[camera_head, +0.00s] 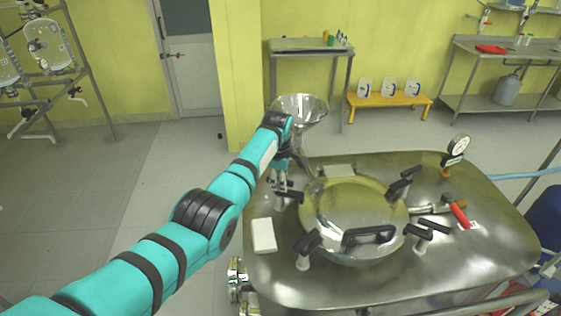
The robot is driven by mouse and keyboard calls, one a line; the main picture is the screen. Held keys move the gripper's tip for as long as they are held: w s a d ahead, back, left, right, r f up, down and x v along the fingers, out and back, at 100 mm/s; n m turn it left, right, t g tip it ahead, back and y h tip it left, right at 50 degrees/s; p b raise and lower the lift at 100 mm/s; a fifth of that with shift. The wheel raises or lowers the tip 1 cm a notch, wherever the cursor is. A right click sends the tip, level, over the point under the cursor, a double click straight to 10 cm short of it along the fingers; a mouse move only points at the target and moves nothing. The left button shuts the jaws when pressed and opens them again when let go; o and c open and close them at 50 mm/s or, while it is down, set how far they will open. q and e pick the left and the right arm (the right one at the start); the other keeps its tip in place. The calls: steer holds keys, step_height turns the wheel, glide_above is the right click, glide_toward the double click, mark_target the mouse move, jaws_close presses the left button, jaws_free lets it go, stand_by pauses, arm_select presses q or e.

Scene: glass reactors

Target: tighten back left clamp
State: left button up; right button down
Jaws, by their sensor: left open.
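The reactor's round metal lid (345,205) has a black handle (368,236) and black-knobbed clamps around its rim. The back left clamp (289,196) is at the lid's left rim, partly hidden by my gripper. My left gripper (280,178) is open and points down right at this clamp; I cannot tell whether it touches it. The front left clamp (307,243), front right clamp (425,235) and back right clamp (401,184) stand clear of my arm. My right gripper is not in view.
The steel reactor top (470,265) carries a white block (263,235), a red-handled valve (459,214) and a pressure gauge (459,145). A metal funnel (308,106) stands just behind my gripper. Open floor lies to the left.

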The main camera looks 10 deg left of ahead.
arm_select(q)
step_height(320, 180, up, 10)
steer(key=s, duration=0.2)
steer(key=shift+f, duration=0.15)
stand_by(0.4)
